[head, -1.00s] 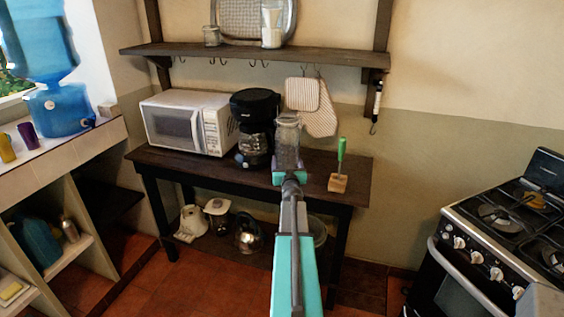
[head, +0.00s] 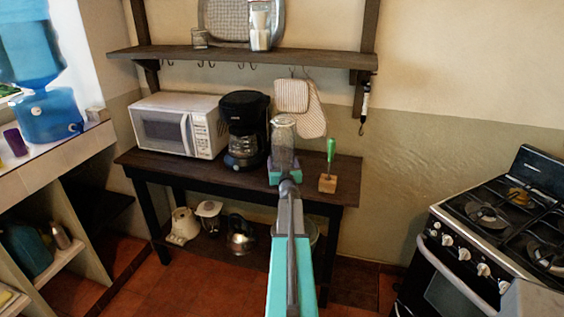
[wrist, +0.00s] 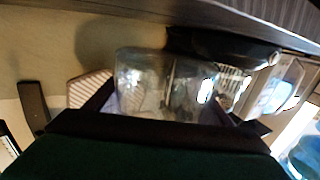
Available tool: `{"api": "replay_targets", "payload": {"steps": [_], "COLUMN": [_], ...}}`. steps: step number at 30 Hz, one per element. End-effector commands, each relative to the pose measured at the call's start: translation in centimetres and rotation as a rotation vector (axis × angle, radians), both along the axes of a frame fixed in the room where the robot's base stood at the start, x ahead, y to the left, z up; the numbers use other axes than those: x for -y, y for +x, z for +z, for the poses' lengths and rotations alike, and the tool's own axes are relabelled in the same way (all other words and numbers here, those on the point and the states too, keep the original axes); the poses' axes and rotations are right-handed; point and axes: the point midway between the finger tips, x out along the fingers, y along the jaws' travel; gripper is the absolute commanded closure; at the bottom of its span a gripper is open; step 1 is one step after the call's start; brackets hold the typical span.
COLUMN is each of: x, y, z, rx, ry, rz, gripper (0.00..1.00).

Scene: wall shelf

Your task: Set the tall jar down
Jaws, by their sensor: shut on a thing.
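The tall jar (head: 283,133) is clear glass and looks upright in the head view, over the right part of the dark wooden table (head: 222,184). My gripper (head: 285,173) is shut on its lower part and hides its base there. The jar also shows between the fingers in the wrist view (wrist: 165,85), which is upside down. There a strip of wall shows between one end of the jar and the dark wood. I cannot tell for sure whether the base touches the table.
A black coffee maker (head: 244,130) stands close left of the jar, with a white microwave (head: 178,126) beyond it. A green-handled tool in a wooden block (head: 328,183) stands to the right. The wall shelf (head: 240,56) above holds jars and a tray. A stove (head: 490,235) is at the right.

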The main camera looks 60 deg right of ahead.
Motion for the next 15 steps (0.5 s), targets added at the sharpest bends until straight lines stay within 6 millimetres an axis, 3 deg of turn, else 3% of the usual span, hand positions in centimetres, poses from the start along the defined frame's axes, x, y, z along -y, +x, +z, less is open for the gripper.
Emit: {"api": "replay_targets", "payload": {"steps": [15], "x": [0.0], "y": [0.1], "z": [-2.6], "rx": [0.004], "ry": [-0.006], "rz": [0.002], "gripper": [0.88]}}
